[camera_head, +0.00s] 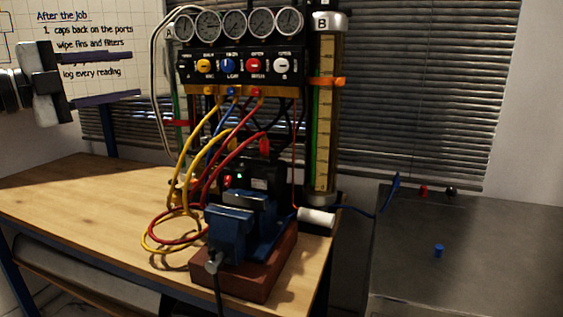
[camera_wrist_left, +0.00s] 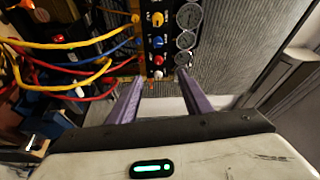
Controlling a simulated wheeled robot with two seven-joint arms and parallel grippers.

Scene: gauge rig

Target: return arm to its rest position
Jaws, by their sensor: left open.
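My left gripper (camera_head: 104,78) is at the upper left of the head view, raised in front of the whiteboard and above the wooden bench. Its two purple fingers are apart with nothing between them. The left wrist view also shows the open fingers (camera_wrist_left: 155,100), with the gauge rig beyond them. My right gripper is in neither view. The gauge rig (camera_head: 235,65) stands on the bench, with a row of round dials over colored knobs. Yellow, blue and red hoses hang from its brass ports. My left gripper is clear of the rig and hoses.
A blue vise (camera_head: 230,232) on a red-brown block stands at the front of the wooden bench (camera_head: 80,200). A white cylinder (camera_head: 317,217) lies beside it. A dark table (camera_head: 470,250) at right holds a small blue cap (camera_head: 438,250). The bench's left part is clear.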

